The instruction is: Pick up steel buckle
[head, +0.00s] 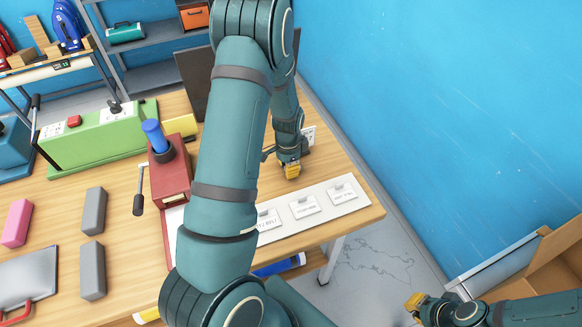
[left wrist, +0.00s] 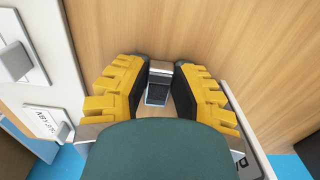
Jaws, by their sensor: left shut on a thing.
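The steel buckle (left wrist: 158,92) is a small silver and dark grey piece in the left wrist view. It sits between the black pads of my left gripper (left wrist: 160,88), which is shut on it. In the head view my left gripper (head: 291,170) points down at the wooden table, just behind the white label strip; the buckle is hidden there. My right gripper (head: 414,303) is at the lower right, beyond the table edge and far from the buckle. Its fingers are too small and turned to show whether they are open.
The white strip (head: 323,205) with labelled cards and small metal pieces lies along the table's right front edge. A red press (head: 170,180) and green machine (head: 90,140) stand left. Grey blocks (head: 92,270) lie on the table (head: 130,225). A cardboard box (head: 545,265) is at right.

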